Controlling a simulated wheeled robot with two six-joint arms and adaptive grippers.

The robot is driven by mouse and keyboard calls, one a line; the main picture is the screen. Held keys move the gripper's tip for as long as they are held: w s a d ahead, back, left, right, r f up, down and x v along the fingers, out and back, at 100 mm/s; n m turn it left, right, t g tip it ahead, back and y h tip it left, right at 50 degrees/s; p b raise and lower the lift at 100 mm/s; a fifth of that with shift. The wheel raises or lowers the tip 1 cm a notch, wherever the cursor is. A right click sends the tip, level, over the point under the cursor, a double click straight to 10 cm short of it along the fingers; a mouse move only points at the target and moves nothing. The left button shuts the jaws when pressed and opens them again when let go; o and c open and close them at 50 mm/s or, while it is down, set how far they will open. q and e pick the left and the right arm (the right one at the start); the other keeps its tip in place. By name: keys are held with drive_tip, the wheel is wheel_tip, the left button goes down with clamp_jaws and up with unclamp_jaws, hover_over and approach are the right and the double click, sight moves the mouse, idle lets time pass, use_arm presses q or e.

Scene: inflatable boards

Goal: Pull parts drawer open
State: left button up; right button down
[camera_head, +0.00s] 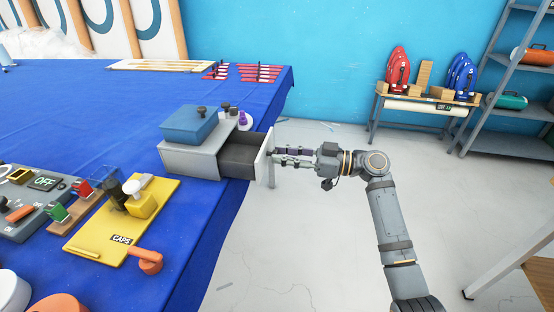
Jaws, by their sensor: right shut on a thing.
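The parts drawer (239,155) is a dark tray with a pale front panel (264,158). It is slid out to the right from a grey cabinet (190,159) on the blue-covered table. The drawer sticks out past the table's right edge over the floor. My right gripper (275,156) is at the outer side of the front panel, shut on the drawer's handle, which its fingers mostly hide. Its arm comes in from the lower right. My left gripper is not in view.
A blue box (189,125) sits on the cabinet, with small dark and purple knobs beside it. A yellow CAPS board (125,220) lies in front on the blue table (60,95). A wooden-topped stand (428,95) and grey shelves (500,125) are behind. Grey floor is clear around my right arm.

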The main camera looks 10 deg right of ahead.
drive_tip(key=shift+w+a, duration=0.1)
drive_tip(key=shift+a, duration=0.2)
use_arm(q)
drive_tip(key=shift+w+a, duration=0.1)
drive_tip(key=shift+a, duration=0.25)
use_arm(e)
drive_tip(key=c, duration=1.1)
unclamp_jaws()
drive_tip(key=v, duration=1.2)
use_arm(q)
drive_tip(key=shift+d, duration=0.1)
